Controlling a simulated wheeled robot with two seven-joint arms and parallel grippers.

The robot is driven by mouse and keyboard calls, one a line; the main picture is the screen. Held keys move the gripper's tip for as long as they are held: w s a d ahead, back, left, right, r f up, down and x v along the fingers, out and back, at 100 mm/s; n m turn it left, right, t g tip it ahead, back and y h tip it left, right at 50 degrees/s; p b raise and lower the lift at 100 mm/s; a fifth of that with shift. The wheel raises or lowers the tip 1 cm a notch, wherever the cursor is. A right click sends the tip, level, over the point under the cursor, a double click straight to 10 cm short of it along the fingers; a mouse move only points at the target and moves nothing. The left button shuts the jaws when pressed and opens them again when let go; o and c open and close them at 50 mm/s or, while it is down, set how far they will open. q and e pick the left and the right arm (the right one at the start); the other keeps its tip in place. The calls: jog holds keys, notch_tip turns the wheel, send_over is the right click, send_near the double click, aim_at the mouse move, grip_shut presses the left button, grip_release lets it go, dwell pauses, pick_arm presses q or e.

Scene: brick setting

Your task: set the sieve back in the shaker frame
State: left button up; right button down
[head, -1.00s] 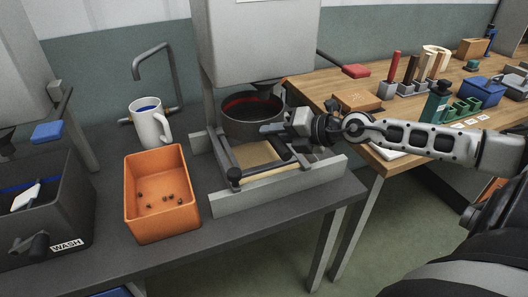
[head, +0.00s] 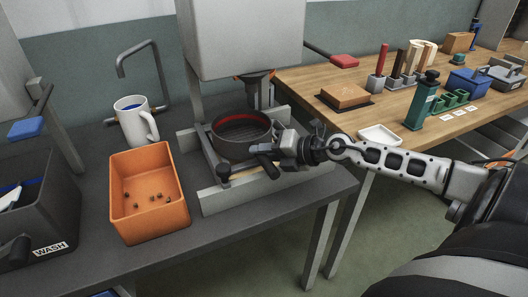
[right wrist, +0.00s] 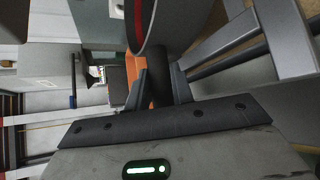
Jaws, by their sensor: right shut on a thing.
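The sieve (head: 241,150) is a dark round pan with a red band inside its rim and a mesh floor. It is over the bed of the grey shaker frame (head: 265,188), below the grey hopper housing (head: 240,40). I cannot tell whether it rests on the bed or hangs just above it. My right gripper (head: 268,153) is shut on the sieve's dark handle at the pan's right front. In the right wrist view the handle (right wrist: 180,82) lies between the fingers, with the sieve wall (right wrist: 180,25) beyond. My left gripper is out of view.
An orange bin (head: 118,195) with several small brown bits stands left of the frame. A white mug (head: 130,135) is behind it. A dark wash tub (head: 70,210) is at far left. The wooden bench (head: 325,125) with tools and trays lies to the right.

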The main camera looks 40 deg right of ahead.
jog(key=shift+f, duration=0.2)
jog(key=c, duration=1.2)
grip_release()
